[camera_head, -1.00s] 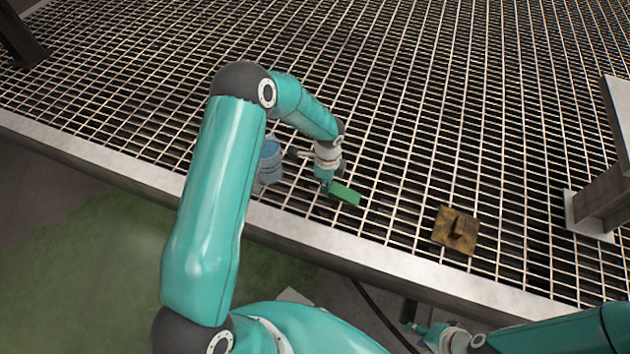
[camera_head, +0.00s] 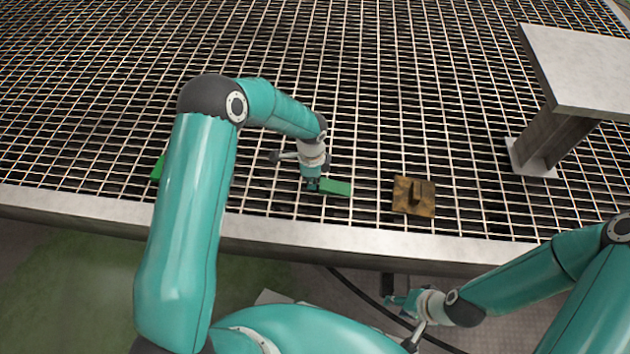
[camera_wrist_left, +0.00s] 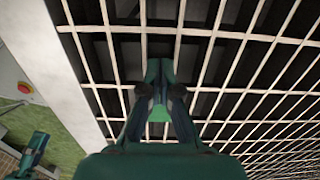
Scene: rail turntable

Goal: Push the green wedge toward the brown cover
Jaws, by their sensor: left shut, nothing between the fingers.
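The green wedge (camera_head: 336,188) lies on the grating in the head view, left of the brown cover (camera_head: 413,196). The cover is a flat square plate with a raised middle, and a gap of bare grating separates the two. My left gripper (camera_head: 313,184) is shut and empty, with its tips at the left end of the wedge, apparently touching it. In the left wrist view, green (camera_wrist_left: 160,70) shows just beyond the shut fingertips. The cover does not show there. My right gripper (camera_head: 393,300) is low in front of the platform edge, too small to read.
A metal post with a broad pale top (camera_head: 585,70) stands on the grating at right. A pale edge strip (camera_head: 300,232) borders the grating in front. Another green piece (camera_head: 158,168) shows at left, partly behind my left arm. The grating behind the wedge is clear.

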